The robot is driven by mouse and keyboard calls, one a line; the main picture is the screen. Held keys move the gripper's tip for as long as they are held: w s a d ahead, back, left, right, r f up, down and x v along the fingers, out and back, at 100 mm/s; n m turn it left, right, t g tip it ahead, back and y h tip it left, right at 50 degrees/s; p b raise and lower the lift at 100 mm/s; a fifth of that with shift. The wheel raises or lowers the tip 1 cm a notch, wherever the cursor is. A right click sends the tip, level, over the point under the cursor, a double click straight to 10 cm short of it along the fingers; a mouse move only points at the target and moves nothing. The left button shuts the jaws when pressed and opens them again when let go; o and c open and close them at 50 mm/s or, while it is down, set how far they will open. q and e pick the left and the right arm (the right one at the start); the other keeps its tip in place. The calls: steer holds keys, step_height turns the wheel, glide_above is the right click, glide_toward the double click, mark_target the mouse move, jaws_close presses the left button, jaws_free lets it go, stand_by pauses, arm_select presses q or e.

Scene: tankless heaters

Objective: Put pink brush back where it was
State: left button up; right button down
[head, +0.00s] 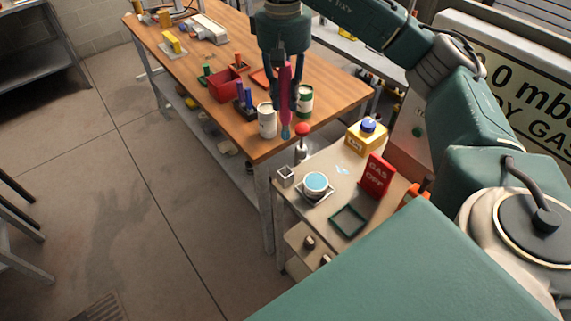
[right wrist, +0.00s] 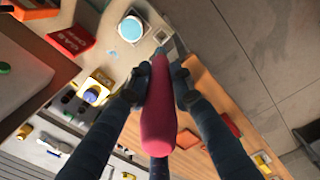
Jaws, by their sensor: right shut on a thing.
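The pink brush (head: 285,92) hangs upright with its teal tip down, over the near corner of the wooden table. My right gripper (head: 286,90) is shut on its handle. In the right wrist view the pink handle (right wrist: 158,115) lies between the two dark fingers (right wrist: 158,88), with the tip pointing to the top of the picture. In the head view, a white can (head: 267,122) stands left of the brush and a green-and-white can (head: 305,99) right of it. I cannot tell whether the tip touches anything. My left gripper is out of view.
The wooden table (head: 330,88) also holds a red bin (head: 224,88) and a dark holder with blue items (head: 245,103). A lower cart in front carries a blue-topped container (head: 316,183), a red sign (head: 376,176), a yellow container (head: 366,138) and a green square frame (head: 348,221).

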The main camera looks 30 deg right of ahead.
mark_target(285, 117)
step_height(285, 117, down, 6)
step_height(285, 117, down, 10)
steer(key=p, duration=0.3)
steer(key=shift+r, duration=0.25)
step_height(285, 117, down, 4)
steer(key=shift+r+p, duration=0.1)
steer(key=shift+p, duration=0.5)
steer(key=c, duration=1.8)
jaws_free()
steer(key=shift+s, duration=0.1)
steer(key=shift+o, duration=1.4)
steer(key=shift+w, duration=0.2)
